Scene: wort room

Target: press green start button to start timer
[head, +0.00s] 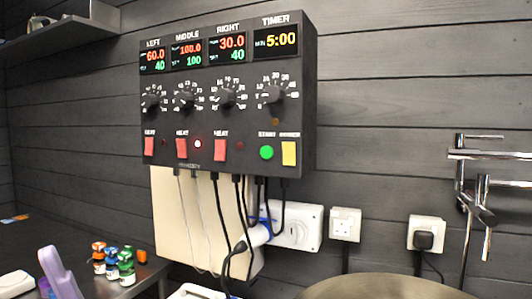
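The black control box (230,110) hangs on the dark plank wall. The round green start button (267,152) is at its lower right, under the label START. The timer display (277,41) at the top right reads 5:00 in yellow digits. The timer knob (273,90) is between the display and the button. My gripper is not in view, and nothing covers the button.
A yellow switch (289,153) is close to the right of the button. Red heat switches (181,148) are to the left. Cables hang below the box, near wall sockets (345,224). Small bottles (126,268) stand on a dark counter at lower left.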

